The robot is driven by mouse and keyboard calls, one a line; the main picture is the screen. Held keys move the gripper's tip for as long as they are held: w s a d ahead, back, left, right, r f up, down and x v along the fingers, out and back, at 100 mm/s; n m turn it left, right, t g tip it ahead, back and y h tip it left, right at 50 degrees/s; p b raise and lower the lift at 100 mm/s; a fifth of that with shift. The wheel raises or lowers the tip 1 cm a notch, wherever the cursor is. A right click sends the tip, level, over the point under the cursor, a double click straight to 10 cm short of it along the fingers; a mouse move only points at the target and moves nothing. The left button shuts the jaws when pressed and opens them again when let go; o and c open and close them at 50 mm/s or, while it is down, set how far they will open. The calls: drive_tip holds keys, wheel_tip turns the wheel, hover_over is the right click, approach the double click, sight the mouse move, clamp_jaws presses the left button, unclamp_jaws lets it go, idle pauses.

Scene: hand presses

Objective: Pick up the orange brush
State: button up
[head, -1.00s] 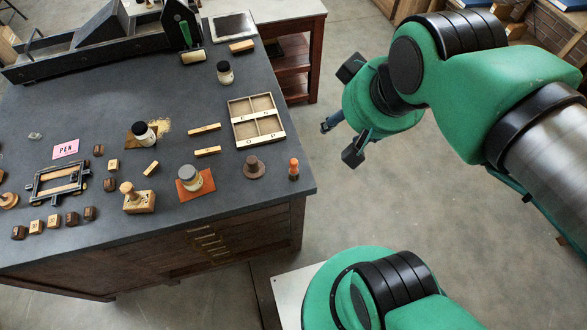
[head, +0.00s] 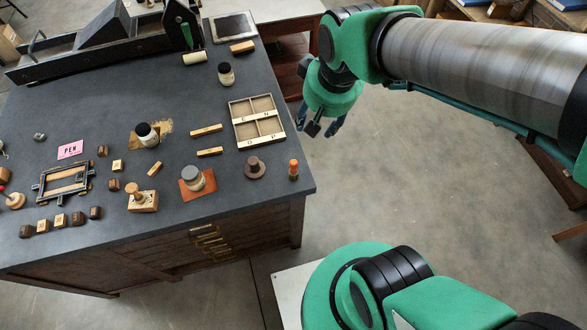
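The orange brush (head: 293,170) stands upright at the right edge of the dark tabletop, near the front corner. Its top is orange and its lower part is dark. My gripper (head: 322,128) hangs off the table's right side, up and to the right of the brush in the picture and clear of it. Its dark fingers look apart, with nothing seen between them. Part of the gripper is hidden behind its own green wrist.
A brown round-based knob (head: 254,168) stands just left of the brush. A compartmented wooden tray (head: 257,122) lies behind it. A jar on an orange square (head: 192,180) is further left. Open floor (head: 410,180) lies right of the table (head: 220,100).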

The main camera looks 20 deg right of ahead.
drive_tip(key=w+a+f+g+p, duration=0.2)
drive_tip(key=w+f, duration=0.2)
drive_tip(key=f, duration=0.5)
drive_tip(key=g+p, duration=0.1)
drive_tip(key=p, duration=0.1)
hover_over(294, 172)
drive_tip(key=w, duration=0.1)
drive_tip(key=shift+n, duration=0.4)
wheel_tip(294, 172, down, 8)
drive_tip(key=shift+w+d+r, duration=0.1)
drive_tip(key=shift+w, duration=0.05)
drive_tip(key=shift+f, duration=0.3)
drive_tip(key=shift+f, duration=0.1)
drive_tip(key=shift+f+b, duration=0.45)
drive_tip(key=shift+f, duration=3.75)
drive_tip(key=shift+f+b, duration=0.3)
drive_tip(key=shift+f, duration=2.3)
drive_tip(key=shift+c, duration=0.5)
